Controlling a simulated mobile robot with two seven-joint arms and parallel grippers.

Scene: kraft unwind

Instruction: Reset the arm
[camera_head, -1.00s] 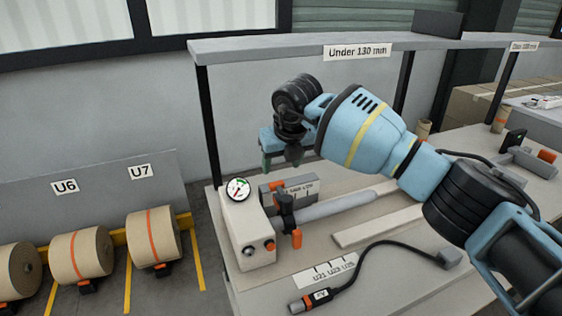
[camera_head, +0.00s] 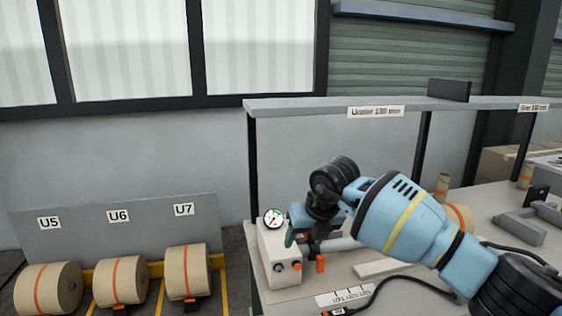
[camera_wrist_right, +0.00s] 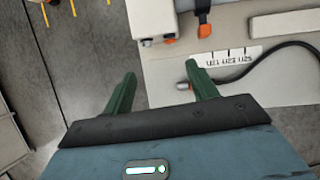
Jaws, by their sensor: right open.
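My right arm reaches in from the right in the head view, over the workbench (camera_head: 330,282). My right gripper (camera_head: 288,240) is at its end, beside the white gauge box (camera_head: 278,268) and in front of it. In the right wrist view the two green fingers of the gripper (camera_wrist_right: 160,92) are spread apart with nothing between them. The grey floor and the bench edge lie beyond the fingertips. My left gripper is in no view.
The round gauge (camera_head: 273,218) tops the box. A cable with a connector (camera_wrist_right: 183,86) lies on the bench. A shelf (camera_head: 300,106) crosses above the arm. Paper rolls (camera_head: 118,281) stand in a floor rack at left.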

